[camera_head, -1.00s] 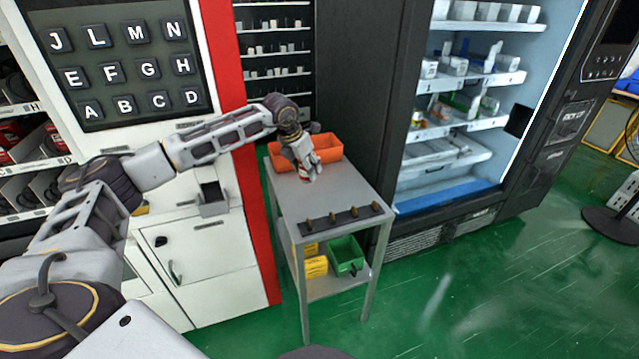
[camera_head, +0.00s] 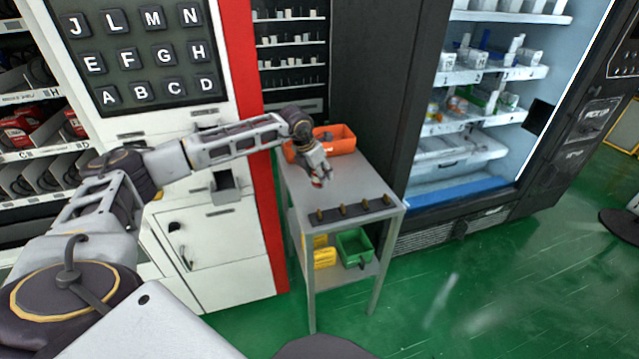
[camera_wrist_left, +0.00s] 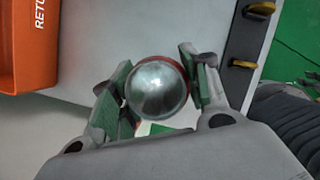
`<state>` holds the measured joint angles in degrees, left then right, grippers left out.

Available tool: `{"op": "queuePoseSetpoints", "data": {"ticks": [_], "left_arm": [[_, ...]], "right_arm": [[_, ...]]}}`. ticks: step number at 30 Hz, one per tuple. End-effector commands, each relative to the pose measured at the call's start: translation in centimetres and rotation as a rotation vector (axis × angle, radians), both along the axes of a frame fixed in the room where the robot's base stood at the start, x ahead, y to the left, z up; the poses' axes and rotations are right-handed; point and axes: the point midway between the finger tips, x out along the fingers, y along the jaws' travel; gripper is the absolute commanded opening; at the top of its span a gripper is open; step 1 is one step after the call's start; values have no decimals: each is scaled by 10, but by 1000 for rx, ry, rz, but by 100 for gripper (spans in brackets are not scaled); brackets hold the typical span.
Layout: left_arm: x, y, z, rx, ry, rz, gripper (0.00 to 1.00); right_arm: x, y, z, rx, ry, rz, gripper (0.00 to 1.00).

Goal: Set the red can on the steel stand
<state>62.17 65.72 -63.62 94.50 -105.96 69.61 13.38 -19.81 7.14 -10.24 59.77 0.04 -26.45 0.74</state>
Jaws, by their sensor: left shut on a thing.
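The red can is in my left gripper (camera_head: 319,180), low over the steel stand (camera_head: 352,185). In the left wrist view the can (camera_wrist_left: 156,88) shows its round silver end with a thin red rim, between the two green-padded fingers of my left gripper (camera_wrist_left: 158,90). In the head view only a small red and white part of the can (camera_head: 317,182) shows below the fingers. I cannot tell whether the can touches the stand's top. My right gripper is not in view.
An orange bin (camera_head: 336,139) stands at the back of the stand. A green bin (camera_head: 354,247) and yellow boxes (camera_head: 323,256) are on the lower shelf. The vending machine (camera_head: 475,130) stands at the right.

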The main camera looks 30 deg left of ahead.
Motion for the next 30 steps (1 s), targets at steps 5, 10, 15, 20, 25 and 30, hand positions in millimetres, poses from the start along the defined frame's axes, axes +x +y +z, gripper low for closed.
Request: {"op": "queuePoseSetpoints", "data": {"ticks": [5,10,15,20,25,30], "left_arm": [[0,0,-2,0,-1,0,18],[0,0,-2,0,-1,0,18],[0,0,-10,-1,0,0,18],[0,0,-28,-1,1,0,18],[0,0,-39,-1,-1,0,18],[0,0,-40,-1,-1,0,18]], "right_arm": [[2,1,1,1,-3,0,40],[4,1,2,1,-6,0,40],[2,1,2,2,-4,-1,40],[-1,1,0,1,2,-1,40],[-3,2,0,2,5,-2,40],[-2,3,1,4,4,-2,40]]}}
